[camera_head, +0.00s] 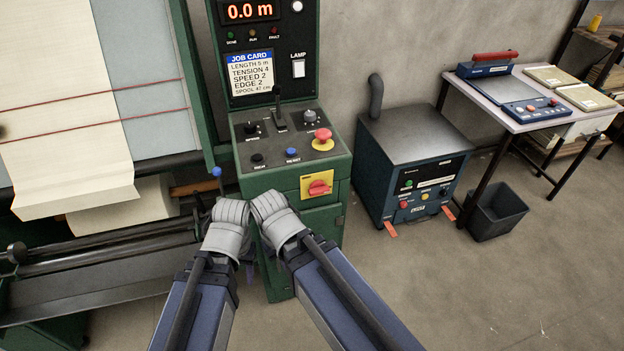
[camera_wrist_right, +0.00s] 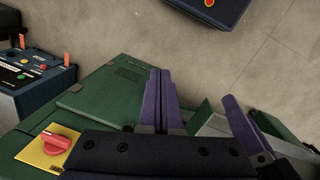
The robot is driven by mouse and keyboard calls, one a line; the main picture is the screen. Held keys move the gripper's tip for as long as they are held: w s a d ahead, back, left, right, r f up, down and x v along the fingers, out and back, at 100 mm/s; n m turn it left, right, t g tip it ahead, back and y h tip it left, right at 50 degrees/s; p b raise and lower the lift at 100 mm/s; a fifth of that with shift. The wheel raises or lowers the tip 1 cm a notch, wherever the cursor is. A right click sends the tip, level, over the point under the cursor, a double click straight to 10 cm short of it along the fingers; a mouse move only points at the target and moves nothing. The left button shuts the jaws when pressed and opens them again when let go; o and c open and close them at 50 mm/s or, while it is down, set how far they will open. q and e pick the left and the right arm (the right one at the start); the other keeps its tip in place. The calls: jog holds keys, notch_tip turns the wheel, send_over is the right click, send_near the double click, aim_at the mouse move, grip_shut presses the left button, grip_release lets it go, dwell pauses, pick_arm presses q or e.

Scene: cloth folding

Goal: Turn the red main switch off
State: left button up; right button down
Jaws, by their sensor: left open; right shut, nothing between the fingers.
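The red main switch (camera_head: 319,187) is a rotary knob on a yellow plate, on the front of the green control cabinet (camera_head: 322,225). Its handle looks roughly level in the head view. The switch also shows at the lower left of the right wrist view (camera_wrist_right: 57,141). My right gripper (camera_wrist_right: 161,72) is shut and empty, beside the cabinet front and apart from the switch. In the head view its fingers are hidden behind my wrist. My left gripper (camera_head: 249,271) is open and empty, left of the switch and low by the cabinet; its fingers are mostly hidden.
A red mushroom button (camera_head: 322,135) and several knobs sit on the sloped panel above. A blue-tipped lever (camera_head: 216,173) stands left of the cabinet. A dark blue unit (camera_head: 414,165) stands to the right.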

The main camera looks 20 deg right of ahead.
jog(key=shift+s, duration=0.1)
notch_tip(320, 180, up, 14)
jog(key=m+t+y+p, duration=0.1)
jog(key=m+t+p, duration=0.25)
jog(key=p, duration=1.05)
send_over(314, 191)
jog(key=s, duration=0.4)
jog(key=shift+w+b, duration=0.15)
jog(key=shift+b, duration=0.15)
jog(key=b+x, duration=0.9)
jog(key=s+b+x, duration=0.1)
jog(key=b+x, duration=0.3)
jog(key=shift+a+f+b, duration=0.1)
jog(key=shift+f+b, duration=0.25)
jog(key=shift+f, duration=0.15)
